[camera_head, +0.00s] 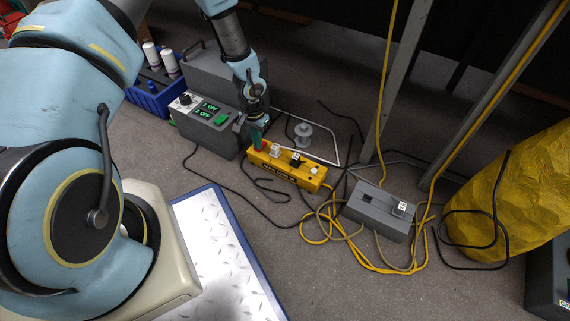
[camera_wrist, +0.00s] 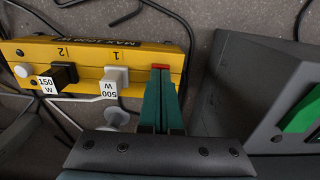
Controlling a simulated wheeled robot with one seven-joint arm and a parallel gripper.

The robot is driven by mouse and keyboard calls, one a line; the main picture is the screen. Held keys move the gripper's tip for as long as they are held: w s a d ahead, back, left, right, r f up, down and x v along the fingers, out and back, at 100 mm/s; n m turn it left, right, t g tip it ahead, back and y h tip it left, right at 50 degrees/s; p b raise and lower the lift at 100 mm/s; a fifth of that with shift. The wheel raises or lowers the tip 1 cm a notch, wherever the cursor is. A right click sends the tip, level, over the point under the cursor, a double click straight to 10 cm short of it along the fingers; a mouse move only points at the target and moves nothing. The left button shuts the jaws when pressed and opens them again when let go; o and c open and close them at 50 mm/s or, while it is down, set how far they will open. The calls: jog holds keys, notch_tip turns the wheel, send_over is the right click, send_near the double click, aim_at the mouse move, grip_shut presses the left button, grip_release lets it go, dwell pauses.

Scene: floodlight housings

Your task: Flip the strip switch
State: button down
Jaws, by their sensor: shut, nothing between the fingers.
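The yellow power strip (camera_head: 307,183) lies on the floor in the middle of the head view. It spans the upper left of the wrist view (camera_wrist: 135,52), with a white plug tagged 500 W (camera_wrist: 114,82) and a black plug tagged 150 W (camera_wrist: 64,73) in it. The red strip switch (camera_wrist: 160,67) is at one end of the strip, partly hidden by my fingertips. My gripper (camera_wrist: 161,76) is shut and empty, its green fingers at the switch. Contact with the switch cannot be told for sure. The gripper also shows in the head view (camera_head: 257,139).
A grey control box (camera_head: 207,122) with displays reading OFF stands close beside my gripper. A blue crate (camera_head: 155,98) with bottles is behind it. A grey junction box (camera_head: 380,211), loose cables, metal legs and a yellow sack (camera_head: 510,195) lie to the right.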

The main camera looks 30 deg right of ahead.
jog(key=shift+r+p, duration=3.1)
jog(key=shift+r, duration=0.4)
